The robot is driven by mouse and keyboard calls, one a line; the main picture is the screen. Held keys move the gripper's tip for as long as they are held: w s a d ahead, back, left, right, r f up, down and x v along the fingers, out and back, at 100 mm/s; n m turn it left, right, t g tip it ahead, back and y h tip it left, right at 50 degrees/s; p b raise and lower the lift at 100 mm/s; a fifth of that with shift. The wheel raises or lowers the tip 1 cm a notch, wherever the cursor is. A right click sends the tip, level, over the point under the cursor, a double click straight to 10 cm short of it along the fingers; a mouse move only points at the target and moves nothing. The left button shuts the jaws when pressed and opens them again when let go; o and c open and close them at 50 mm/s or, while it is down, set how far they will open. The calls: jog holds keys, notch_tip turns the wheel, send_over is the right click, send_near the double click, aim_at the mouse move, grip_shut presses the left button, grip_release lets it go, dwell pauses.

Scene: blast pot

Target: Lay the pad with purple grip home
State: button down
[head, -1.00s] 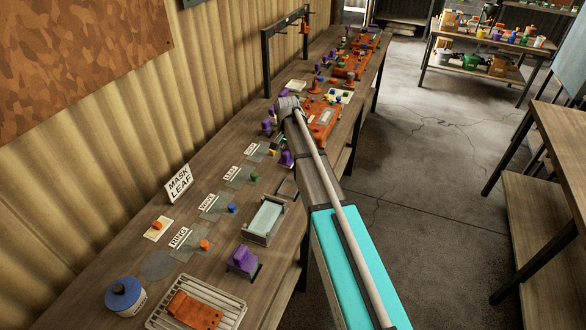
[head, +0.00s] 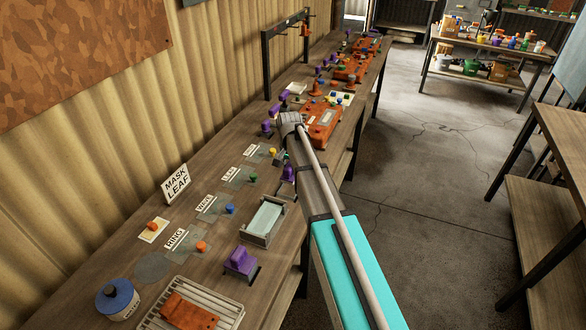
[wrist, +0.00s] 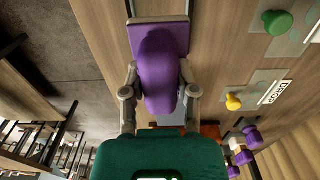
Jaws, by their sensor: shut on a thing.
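In the wrist view my gripper (wrist: 158,92) is shut on the purple grip (wrist: 160,65) of a pad, with one finger on each side. The pad's flat purple plate (wrist: 173,31) with a pale edge shows beyond the grip, over the wooden bench. Its underside is hidden, and I cannot tell whether it touches the bench. In the head view the held purple grip (head: 288,174) shows beside my arm near the bench's right edge; my arm hides most of the gripper. Another purple-gripped block (head: 240,262) stands nearer, beside an open tray (head: 263,221).
Labelled clear cards with coloured knobs run along the bench, including a green knob (wrist: 277,22) and a yellow knob (wrist: 233,101). A MASK LEAF sign (head: 176,184) stands by the wall. Several purple-gripped pieces and an orange plate (head: 320,125) lie farther along. Open floor is right.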

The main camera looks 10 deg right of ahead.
aim_at(290, 179)
jog(key=shift+f, duration=0.15)
jog(key=shift+w+f+b, duration=0.1)
jog(key=shift+f+b, duration=1.95)
jog(key=shift+b, duration=0.15)
jog(key=shift+f, duration=0.3)
jog(key=shift+f+b, duration=0.3)
jog(key=shift+b, duration=0.3)
jog(key=shift+f+b, duration=0.6)
dwell(0.4)
jog(key=shift+c, duration=1.5)
grip_release()
jog(key=shift+r, duration=0.1)
